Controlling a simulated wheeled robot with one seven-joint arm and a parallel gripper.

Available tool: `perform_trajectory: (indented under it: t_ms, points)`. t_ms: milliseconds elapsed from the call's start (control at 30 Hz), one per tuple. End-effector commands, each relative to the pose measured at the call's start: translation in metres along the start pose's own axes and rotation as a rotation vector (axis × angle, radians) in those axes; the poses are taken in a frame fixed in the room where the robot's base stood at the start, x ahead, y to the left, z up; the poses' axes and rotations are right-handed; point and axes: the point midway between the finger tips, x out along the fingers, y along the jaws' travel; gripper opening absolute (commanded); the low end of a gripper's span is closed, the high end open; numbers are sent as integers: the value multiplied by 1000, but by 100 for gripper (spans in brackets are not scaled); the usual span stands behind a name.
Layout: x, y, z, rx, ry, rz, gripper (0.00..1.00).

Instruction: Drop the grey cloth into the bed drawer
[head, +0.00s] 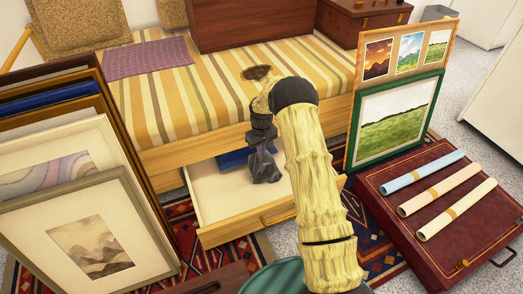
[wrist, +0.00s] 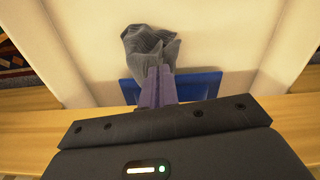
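The grey cloth (head: 264,167) hangs bunched below my gripper (head: 262,146) in the head view. In the wrist view the crumpled cloth (wrist: 150,50) is at the tips of my purple fingers (wrist: 157,72), which are close together on it. The bed drawer (head: 224,195) is pulled out from under the bed, with a pale inside and a wooden front. My gripper and the cloth are over the open drawer. I cannot tell whether the cloth's lower end touches the drawer floor.
A folded blue item (head: 232,159) lies in the drawer near the bed side. The striped bed (head: 180,100) rises behind. Framed prints (head: 92,240) lean at left, and a green-framed landscape (head: 395,122) stands at right. A dark red case (head: 440,245) with rolled papers lies at right.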

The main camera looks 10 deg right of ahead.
Motion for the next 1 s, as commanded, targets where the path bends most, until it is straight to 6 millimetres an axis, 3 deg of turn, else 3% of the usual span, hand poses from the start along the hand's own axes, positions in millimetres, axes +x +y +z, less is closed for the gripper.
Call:
perform_trajectory:
  t_ms: [33, 200, 567, 733, 933, 1000]
  points:
    - [11, 0, 0, 0, 0, 0, 0]
    - [21, 0, 0, 0, 0, 0, 0]
    - [22, 0, 0, 0, 0, 0, 0]
    - [22, 0, 0, 0, 0, 0, 28]
    - [22, 0, 0, 0, 0, 0, 28]
    - [22, 0, 0, 0, 0, 0, 41]
